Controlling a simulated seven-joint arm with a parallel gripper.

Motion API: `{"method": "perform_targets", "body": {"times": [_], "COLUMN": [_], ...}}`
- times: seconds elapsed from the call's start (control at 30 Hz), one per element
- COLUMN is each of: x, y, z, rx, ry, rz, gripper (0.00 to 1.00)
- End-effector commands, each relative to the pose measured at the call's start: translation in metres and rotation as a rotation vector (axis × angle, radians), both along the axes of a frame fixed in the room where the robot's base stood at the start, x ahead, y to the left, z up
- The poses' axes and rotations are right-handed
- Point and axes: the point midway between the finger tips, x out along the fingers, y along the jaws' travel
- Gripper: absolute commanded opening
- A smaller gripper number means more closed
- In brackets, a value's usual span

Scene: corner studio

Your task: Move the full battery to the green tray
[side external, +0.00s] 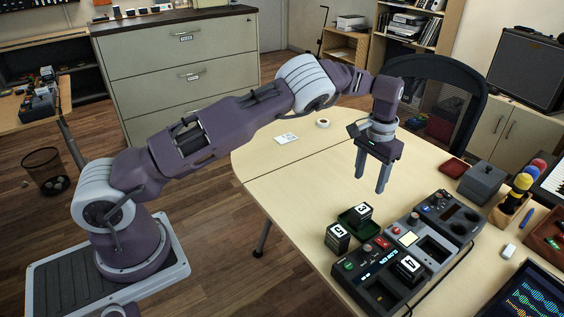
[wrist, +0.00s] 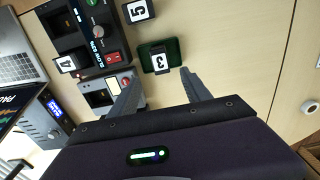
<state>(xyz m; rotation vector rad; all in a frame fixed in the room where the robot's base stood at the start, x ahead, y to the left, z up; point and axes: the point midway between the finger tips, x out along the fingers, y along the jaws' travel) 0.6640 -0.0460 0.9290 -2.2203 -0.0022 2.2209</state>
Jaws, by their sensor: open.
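My gripper (side external: 370,185) is open and empty above the table, fingers pointing down; its fingers also show in the wrist view (wrist: 160,82). A block-shaped battery marked 3 (side external: 364,209) sits at one end of the small green tray (side external: 346,217); both also show in the wrist view, the battery (wrist: 160,63) and the tray (wrist: 147,47). A battery marked 5 (side external: 338,235) stands on the table beside the tray. A battery marked 4 (side external: 408,266) sits at the dark charger (side external: 372,291), which has a lit display. I cannot tell which battery is full.
A grey device with an empty recess (side external: 433,252) adjoins the charger. A tape roll (side external: 322,123) and card lie at the far left.

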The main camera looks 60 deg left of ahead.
Motion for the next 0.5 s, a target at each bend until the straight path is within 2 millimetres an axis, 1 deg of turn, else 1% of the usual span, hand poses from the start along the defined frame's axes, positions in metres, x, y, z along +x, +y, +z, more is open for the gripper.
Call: {"method": "perform_targets", "body": {"times": [0.07, 0.13, 0.17, 0.2, 0.27, 0.3, 0.37, 0.4, 0.47, 0.5], "x": [-0.001, -0.006, -0.011, -0.022, -0.047, -0.066, -0.102, -0.131, -0.177, -0.210], "y": [0.003, 0.008, 0.011, 0.015, 0.018, 0.019, 0.017, 0.014, 0.009, 0.005], "z": [0.013, 0.046, 0.066, 0.095, 0.139, 0.166, 0.203, 0.225, 0.251, 0.263], "rx": [-0.009, -0.035, -0.052, -0.077, -0.116, -0.141, -0.173, -0.190, -0.203, -0.204], "ry": [-0.013, -0.040, -0.056, -0.078, -0.109, -0.132, -0.166, -0.190, -0.230, -0.260], "rz": [0.017, 0.060, 0.082, 0.114, 0.153, 0.171, 0.183, 0.181, 0.166, 0.150], "gripper": [0.56, 0.56, 0.56, 0.56, 0.56, 0.56, 0.56, 0.56, 0.56, 0.56]}}
